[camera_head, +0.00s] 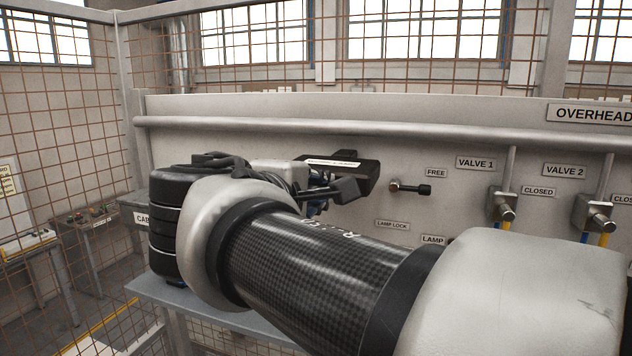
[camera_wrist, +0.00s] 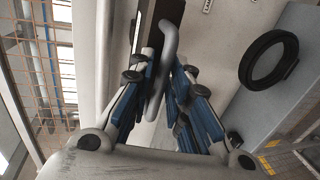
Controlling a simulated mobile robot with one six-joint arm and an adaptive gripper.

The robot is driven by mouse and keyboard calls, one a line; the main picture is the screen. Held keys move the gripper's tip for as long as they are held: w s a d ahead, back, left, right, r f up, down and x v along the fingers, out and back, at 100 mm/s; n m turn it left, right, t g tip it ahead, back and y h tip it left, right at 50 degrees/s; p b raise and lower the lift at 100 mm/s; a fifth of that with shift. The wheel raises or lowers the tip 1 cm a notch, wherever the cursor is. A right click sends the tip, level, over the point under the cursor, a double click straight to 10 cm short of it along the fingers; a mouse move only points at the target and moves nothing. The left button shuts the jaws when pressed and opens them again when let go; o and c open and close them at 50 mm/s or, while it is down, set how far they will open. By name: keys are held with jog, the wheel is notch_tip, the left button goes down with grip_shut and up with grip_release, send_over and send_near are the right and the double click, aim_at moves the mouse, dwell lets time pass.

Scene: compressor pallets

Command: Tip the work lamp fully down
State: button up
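The work lamp (camera_head: 362,170) shows in the head view as a dark, flat head with a pale label strip, in front of the panel. My arm hides its lower part and its mount. In the wrist view a grey bar handle (camera_wrist: 170,38) runs beside the lamp's dark body. My gripper (camera_wrist: 164,66) has its blue-padded fingers on both sides of this bar, with almost no gap, and looks shut on it. In the head view my gripper is mostly hidden behind my wrist. The lamp lock knob (camera_head: 411,188) sticks out beside the FREE label (camera_head: 436,173).
Valve 1 (camera_head: 502,206) and valve 2 (camera_head: 592,213) sit on the panel to the right. A long rail (camera_head: 400,131) crosses the panel above. Mesh fencing (camera_head: 75,130) stands at the left. A black ring (camera_wrist: 268,58) shows at the right of the wrist view.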

jog(key=shift+w, duration=0.15)
grip_shut()
dwell(0.7)
